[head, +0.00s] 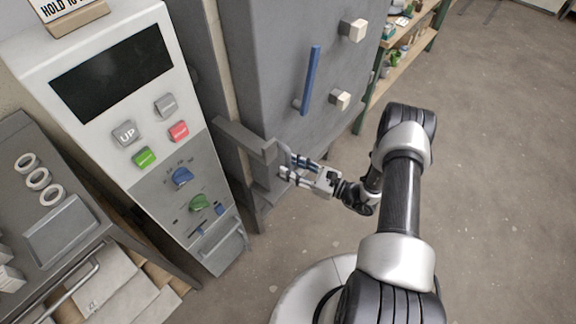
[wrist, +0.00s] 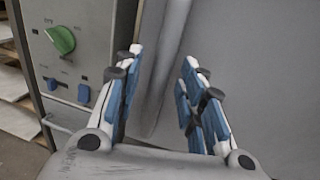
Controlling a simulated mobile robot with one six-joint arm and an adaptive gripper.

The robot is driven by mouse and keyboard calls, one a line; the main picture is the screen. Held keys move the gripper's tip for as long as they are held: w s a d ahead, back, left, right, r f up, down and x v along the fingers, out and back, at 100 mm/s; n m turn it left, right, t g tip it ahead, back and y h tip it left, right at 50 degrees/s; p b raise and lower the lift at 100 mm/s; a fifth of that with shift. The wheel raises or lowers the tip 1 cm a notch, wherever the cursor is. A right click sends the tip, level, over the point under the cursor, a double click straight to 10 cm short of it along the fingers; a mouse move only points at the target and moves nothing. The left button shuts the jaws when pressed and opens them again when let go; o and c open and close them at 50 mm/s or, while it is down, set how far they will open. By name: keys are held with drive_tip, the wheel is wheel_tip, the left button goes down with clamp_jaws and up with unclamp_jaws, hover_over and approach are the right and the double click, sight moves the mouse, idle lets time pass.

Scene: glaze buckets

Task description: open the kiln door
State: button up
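The kiln door (head: 285,45) is a grey panel that looks closed, with a blue upright handle (head: 311,78) on its face. A grey latch-like bar (head: 243,138) juts out at the door's lower left edge. My gripper (head: 290,165) is just in front of this bar's end, low on the kiln. In the wrist view, my gripper (wrist: 162,60) is open, its blue-padded fingers spread apart. A grey rounded upright bar (wrist: 168,65) shows between the fingers. I cannot tell whether either finger touches it.
A control panel (head: 160,130) with buttons and knobs stands left of the kiln. Two pale blocks (head: 353,30) stick out from the door. A shelf (head: 405,60) with small items is behind. The floor (head: 490,150) on the right is clear.

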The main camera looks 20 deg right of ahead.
drive_tip(key=shift+x, duration=0.9)
clamp_jaws()
